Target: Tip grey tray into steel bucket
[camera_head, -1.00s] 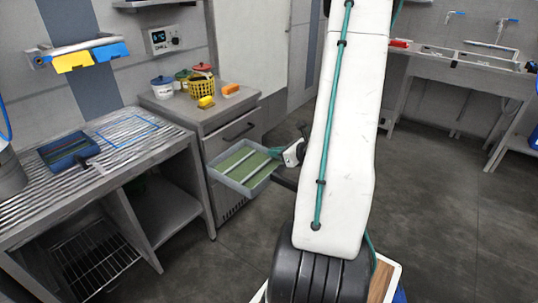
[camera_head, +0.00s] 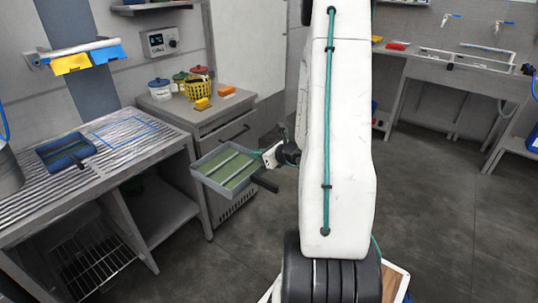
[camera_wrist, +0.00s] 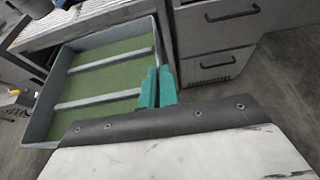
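The grey tray (camera_head: 228,168) is a shallow rectangular box with a green inside crossed by pale bars. It is held in the air in front of the drawer cabinet, roughly level in the head view. My gripper (camera_head: 270,156) is at its right side. In the wrist view, the teal fingertips (camera_wrist: 157,88) are together at the wall of the tray (camera_wrist: 100,36), with the rim between them. The steel bucket (camera_head: 9,174) stands on the ribbed counter at the far left of the head view, cut off by the picture edge.
A blue tray (camera_head: 66,152) and a blue outlined rectangle (camera_head: 126,130) are on the ribbed counter (camera_head: 110,165). The drawer cabinet (camera_head: 226,122) carries pots, a yellow basket (camera_head: 197,88) and small blocks. Open floor (camera_head: 430,215) lies to the right.

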